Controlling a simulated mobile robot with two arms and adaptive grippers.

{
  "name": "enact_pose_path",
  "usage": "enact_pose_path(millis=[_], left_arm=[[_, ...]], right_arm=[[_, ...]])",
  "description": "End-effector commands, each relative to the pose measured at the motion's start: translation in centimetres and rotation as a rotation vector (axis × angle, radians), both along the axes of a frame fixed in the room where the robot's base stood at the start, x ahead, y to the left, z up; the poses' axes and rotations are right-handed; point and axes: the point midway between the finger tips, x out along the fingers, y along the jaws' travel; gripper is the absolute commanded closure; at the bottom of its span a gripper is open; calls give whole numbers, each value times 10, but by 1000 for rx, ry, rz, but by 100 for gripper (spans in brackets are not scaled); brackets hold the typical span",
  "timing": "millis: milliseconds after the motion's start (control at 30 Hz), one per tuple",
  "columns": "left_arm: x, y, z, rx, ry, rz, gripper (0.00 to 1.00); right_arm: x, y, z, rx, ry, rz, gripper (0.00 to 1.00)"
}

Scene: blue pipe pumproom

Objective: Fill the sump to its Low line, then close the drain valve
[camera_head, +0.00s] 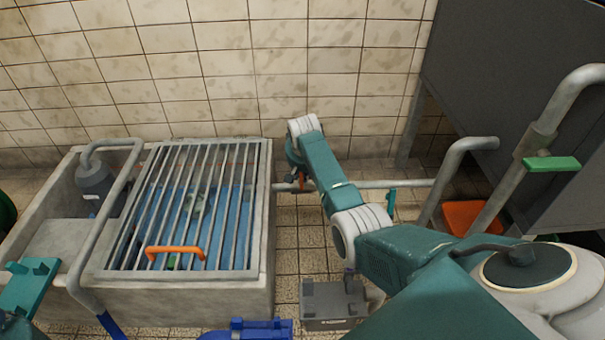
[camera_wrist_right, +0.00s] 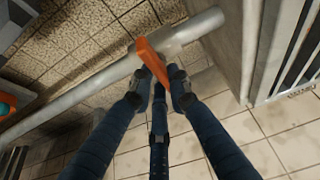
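The sump (camera_head: 262,285) is a concrete basin under a metal grate (camera_head: 190,200) with an orange handle. Blue water shows through the bars; no level mark can be read. An orange valve lever (camera_head: 303,182) sits on the grey pipe right of the sump; it also shows in the right wrist view (camera_wrist_right: 150,58). My right gripper (camera_head: 292,173) is at this lever. In the wrist view its dark fingers (camera_wrist_right: 163,88) lie on both sides of the lever, close against it.
A teal valve handle (camera_head: 391,197) sits farther right on the pipe. A green handle (camera_head: 551,163) is on an upright pipe by the dark panel (camera_head: 520,90). A grey block (camera_head: 332,303) and a blue object (camera_head: 250,329) stand in front. A grey pump (camera_head: 97,183) is at left.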

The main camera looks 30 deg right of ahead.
Motion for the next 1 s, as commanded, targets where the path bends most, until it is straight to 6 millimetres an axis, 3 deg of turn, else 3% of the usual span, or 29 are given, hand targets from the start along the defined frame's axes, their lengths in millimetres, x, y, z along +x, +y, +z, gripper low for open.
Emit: enact_pose_path(millis=[167,300,500,833,867,900,933,1000], left_arm=[[-1,0,6,-1,-3,0,100],[-1,2,-1,-3,71,-3,100],[-3,3,9,-6,75,-4,100],[-3,2,8,-6,73,-4,100],[-3,2,8,-6,73,-4,100],[-3,2,8,-6,73,-4,100],[-3,2,8,-6,73,-4,100],[-3,2,8,-5,74,-4,100]], right_arm=[[0,0,2,1,2,19,100],[-1,-2,7,0,4,107,100],[0,-3,3,-1,3,248,100],[1,-2,0,0,0,269,100],[1,-2,0,0,0,269,80],[1,-2,0,0,0,269,72],[1,-2,0,0,0,269,66],[1,-2,0,-1,0,268,65]])
